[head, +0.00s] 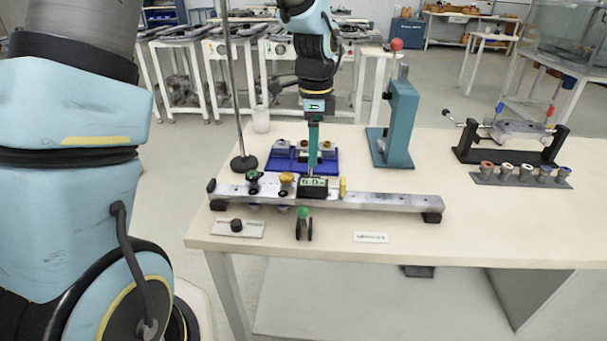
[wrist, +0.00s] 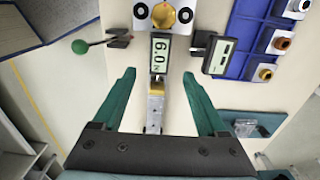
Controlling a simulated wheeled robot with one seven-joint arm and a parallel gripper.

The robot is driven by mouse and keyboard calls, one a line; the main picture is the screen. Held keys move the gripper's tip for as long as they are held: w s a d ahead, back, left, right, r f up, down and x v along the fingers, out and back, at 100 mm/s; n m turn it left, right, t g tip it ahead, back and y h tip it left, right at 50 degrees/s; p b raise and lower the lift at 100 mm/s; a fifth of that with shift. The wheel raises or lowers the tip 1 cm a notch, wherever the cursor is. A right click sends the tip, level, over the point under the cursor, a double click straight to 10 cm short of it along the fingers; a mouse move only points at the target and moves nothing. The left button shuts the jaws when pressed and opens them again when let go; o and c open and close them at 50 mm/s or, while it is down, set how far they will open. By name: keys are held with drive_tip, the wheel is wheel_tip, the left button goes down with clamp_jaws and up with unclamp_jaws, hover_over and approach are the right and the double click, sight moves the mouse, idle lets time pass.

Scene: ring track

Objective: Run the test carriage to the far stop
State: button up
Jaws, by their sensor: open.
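A metal rail track (head: 385,203) lies along the front of the bench, with a dark block at its left end (head: 211,186) and another at its right end (head: 432,214). On its left half are a dark-knobbed piece (head: 253,179), a brass-knobbed piece (head: 287,181) and a display (head: 313,183) reading about 6.0. A yellow piece (head: 342,187) stands just right of the display. No label shows which is the test carriage. My gripper (head: 313,166) is above the display; in the wrist view its green fingers (wrist: 158,75) are apart, on either side of the rail, with nothing between them gripped.
A blue tray (head: 275,163) of small parts lies behind the rail. A green-balled lever (head: 303,214) and a small knobbed plate (head: 237,228) are in front. A teal press (head: 397,125) stands behind right. The right front bench is clear around a label (head: 371,237).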

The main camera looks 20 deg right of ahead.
sight(312, 182)
wheel_tip(312, 182, down, 9)
drive_tip(key=shift+f+p, duration=0.1)
drive_tip(key=shift+p, duration=0.7)
clamp_jaws()
drive_tip(key=shift+a, duration=0.1)
idle(0.9)
